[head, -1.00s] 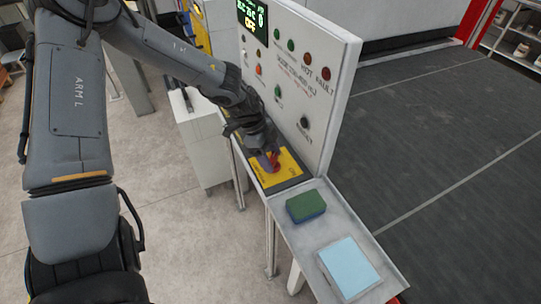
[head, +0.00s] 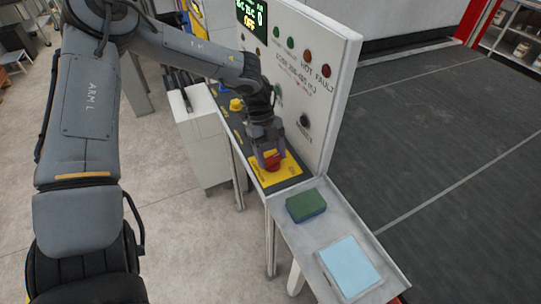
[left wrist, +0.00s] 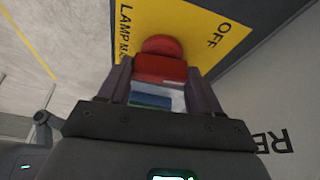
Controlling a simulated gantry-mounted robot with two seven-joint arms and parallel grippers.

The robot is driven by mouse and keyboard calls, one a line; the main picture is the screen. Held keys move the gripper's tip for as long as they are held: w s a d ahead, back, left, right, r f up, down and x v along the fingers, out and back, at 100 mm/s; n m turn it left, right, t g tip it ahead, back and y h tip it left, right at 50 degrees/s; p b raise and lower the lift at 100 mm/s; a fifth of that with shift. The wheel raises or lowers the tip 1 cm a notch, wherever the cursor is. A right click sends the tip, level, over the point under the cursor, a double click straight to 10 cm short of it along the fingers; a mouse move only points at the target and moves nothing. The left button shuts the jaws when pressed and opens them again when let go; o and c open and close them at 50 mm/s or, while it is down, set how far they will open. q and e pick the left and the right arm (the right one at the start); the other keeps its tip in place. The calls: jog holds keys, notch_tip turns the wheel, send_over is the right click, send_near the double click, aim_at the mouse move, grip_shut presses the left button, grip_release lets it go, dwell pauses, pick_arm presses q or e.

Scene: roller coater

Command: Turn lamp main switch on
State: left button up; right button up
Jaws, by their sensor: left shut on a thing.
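The lamp main switch is a red rotary knob (head: 271,163) on a yellow plate (head: 289,176), at the near end of the dark control ledge. My left gripper (head: 269,156) points down over the plate with its fingers around the knob. In the left wrist view the red knob (left wrist: 160,62) sits between the two fingers of my left gripper (left wrist: 160,84), which are shut on it. The yellow plate (left wrist: 205,32) there shows the words "LAMP MA" and "OFF". My right gripper is in no frame.
A white upright panel (head: 345,95) with coloured lamps and a display stands just behind the knob. A green and blue sponge (head: 306,206) and a light blue pad (head: 348,264) lie on the metal side shelf. A yellow knob (head: 236,105) is farther along the ledge.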

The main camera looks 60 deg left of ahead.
pick_arm(q)
jog(key=m+g, duration=0.2)
jog(key=m, duration=0.2)
jog(key=shift+w+m+b, duration=0.1)
jog(key=shift+m+b, duration=0.2)
jog(key=m+g+y, duration=0.1)
jog(key=m, duration=0.3)
jog(key=shift+w+d+m, duration=0.1)
jog(key=shift+m, duration=0.2)
jog(key=shift+m+g+y, duration=0.3)
jog(key=shift+m, duration=0.2)
jog(key=o, duration=1.1)
jog(key=shift+c, duration=0.2)
